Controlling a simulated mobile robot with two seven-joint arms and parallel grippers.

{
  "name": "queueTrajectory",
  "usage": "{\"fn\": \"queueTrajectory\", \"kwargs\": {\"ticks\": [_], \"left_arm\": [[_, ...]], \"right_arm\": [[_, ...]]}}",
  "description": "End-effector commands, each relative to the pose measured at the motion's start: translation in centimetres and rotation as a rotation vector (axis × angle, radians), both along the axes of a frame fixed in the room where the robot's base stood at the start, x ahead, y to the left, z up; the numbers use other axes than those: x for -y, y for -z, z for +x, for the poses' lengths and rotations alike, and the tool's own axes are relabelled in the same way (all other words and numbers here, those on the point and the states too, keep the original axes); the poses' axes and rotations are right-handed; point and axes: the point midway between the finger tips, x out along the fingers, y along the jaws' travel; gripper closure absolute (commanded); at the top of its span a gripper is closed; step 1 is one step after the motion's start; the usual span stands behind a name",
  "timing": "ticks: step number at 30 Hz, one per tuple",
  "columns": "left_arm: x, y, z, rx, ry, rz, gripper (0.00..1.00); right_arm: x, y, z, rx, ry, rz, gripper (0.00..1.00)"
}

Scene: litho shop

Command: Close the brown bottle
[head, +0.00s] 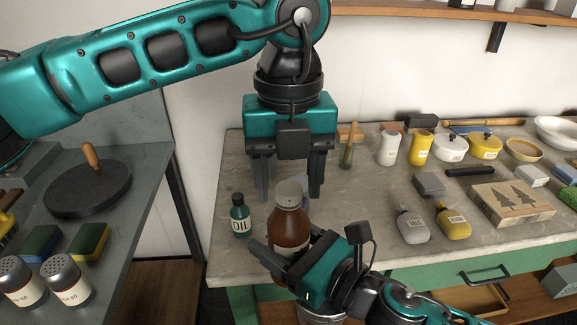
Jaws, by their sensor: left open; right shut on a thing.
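The brown bottle (289,232) stands upright at the front edge of the grey worktop, with a pale label low on its body. I see no contact between these fingers and the cap.
A small dark oil bottle (240,216) stands just left of the brown bottle. A dark side table (120,215) holds shakers and sponges.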

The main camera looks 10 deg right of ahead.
Motion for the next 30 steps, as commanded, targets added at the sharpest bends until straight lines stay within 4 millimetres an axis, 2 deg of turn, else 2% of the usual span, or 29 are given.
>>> {"fn": "queueTrajectory", "kwargs": {"ticks": [4,21,26,30], "left_arm": [[0.0,-0.02,0.01,0.0,0.0,0.0,0.44],[0.0,-0.06,0.01,0.001,0.0,0.0,0.98],[0.0,-0.06,0.01,0.001,0.032,0.0,1.0],[0.0,-0.06,0.02,0.001,0.21,0.0,1.0]], "right_arm": [[-0.01,-0.11,0.0,0.002,-0.001,0.001,1.0],[-0.01,-0.1,0.01,0.002,0.0,0.001,1.0],[-0.01,-0.1,0.01,0.002,0.0,0.001,1.0],[-0.01,-0.1,0.01,0.002,0.0,0.001,1.0]]}}
